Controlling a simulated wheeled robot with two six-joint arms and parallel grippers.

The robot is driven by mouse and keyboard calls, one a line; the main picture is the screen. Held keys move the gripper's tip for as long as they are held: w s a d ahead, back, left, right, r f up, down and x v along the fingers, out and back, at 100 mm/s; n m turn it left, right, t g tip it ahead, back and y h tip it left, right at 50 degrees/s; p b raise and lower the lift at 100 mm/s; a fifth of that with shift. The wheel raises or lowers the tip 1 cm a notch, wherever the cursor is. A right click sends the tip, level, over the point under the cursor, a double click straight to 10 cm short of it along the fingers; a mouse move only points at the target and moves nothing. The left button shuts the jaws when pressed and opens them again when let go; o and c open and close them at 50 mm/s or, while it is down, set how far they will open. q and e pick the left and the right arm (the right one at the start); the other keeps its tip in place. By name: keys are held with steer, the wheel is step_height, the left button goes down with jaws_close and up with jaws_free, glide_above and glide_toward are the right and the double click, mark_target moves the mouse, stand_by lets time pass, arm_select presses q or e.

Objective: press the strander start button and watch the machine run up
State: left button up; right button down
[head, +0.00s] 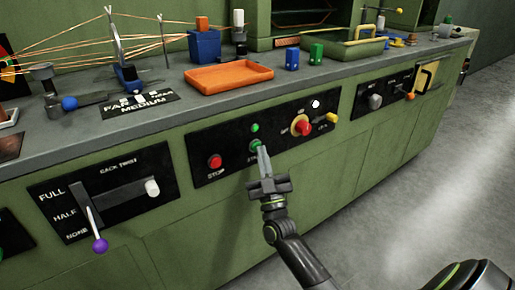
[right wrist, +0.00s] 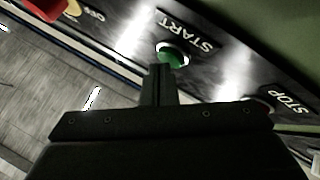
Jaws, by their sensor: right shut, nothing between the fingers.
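The green start button (head: 254,146) sits on the black control panel (head: 228,139) on the machine's green front. In the right wrist view the button (right wrist: 173,52) stands in a pale ring beside the START label (right wrist: 186,31). My right gripper (head: 263,150) is shut and empty, its fingertips right at the button. In the right wrist view its fingers (right wrist: 165,72) overlap the button's lower edge; whether they touch or press it I cannot tell. A small green lamp (head: 255,128) sits above the button. My left gripper is not in view.
A red stop button (head: 215,162) is left of the start button; a red knob on a yellow plate (head: 302,127) is to its right. A purple-ended lever (head: 99,245) stands further left. An orange tray (head: 229,77) is on the ledge above. Grey floor (head: 420,180) is clear at right.

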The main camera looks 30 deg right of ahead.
steer(key=shift+w, duration=0.15)
stand_by(0.3)
steer(key=shift+s+p, duration=0.45)
steer(key=shift+s, duration=0.2)
steer(key=s+p, duration=0.3)
steer(key=s, duration=0.3)
steer(key=shift+d, duration=0.25)
